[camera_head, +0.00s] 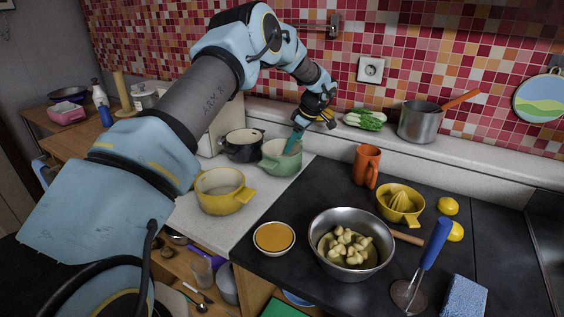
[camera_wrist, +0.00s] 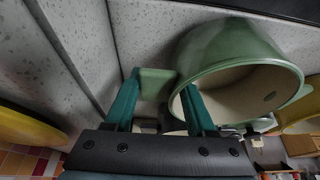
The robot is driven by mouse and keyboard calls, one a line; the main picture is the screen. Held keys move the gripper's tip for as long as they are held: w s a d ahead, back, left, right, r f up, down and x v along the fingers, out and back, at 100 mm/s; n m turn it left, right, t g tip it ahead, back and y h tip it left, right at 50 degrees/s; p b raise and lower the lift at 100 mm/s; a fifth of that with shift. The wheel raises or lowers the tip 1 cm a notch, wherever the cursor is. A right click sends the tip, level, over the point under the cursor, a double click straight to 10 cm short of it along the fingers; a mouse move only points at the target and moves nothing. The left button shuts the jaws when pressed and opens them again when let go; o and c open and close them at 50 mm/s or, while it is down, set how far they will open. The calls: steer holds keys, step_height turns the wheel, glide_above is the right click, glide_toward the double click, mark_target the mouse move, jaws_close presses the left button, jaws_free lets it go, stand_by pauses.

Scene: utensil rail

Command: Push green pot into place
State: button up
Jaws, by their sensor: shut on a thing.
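The green pot (camera_head: 280,160) stands upright on the light speckled counter, just left of the dark worktop. Its right side touches or nearly touches the raised ledge behind. My gripper (camera_head: 294,144) reaches down to the pot's far right side. In the wrist view, the green pot (camera_wrist: 235,48) fills the upper right, with its pale inside showing. There, the teal fingers of my gripper (camera_wrist: 160,98) stand on either side of the pot's small green handle (camera_wrist: 157,83) and are shut on it.
A black pot (camera_head: 243,149) stands close to the left of the green pot, and a yellow pot (camera_head: 221,200) stands in front. An orange mug (camera_head: 366,165), a steel bowl (camera_head: 330,262) and a yellow juicer (camera_head: 392,212) occupy the dark worktop. A saucepan (camera_head: 417,125) stands on the ledge.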

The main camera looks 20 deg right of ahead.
jaws_close()
steer(key=shift+r, duration=0.25)
step_height(320, 180, up, 10)
steer(key=b, duration=0.3)
steer(key=shift+f, duration=0.2)
steer(key=o, duration=0.8)
jaws_free()
steer(key=shift+c, duration=0.2)
jaws_close()
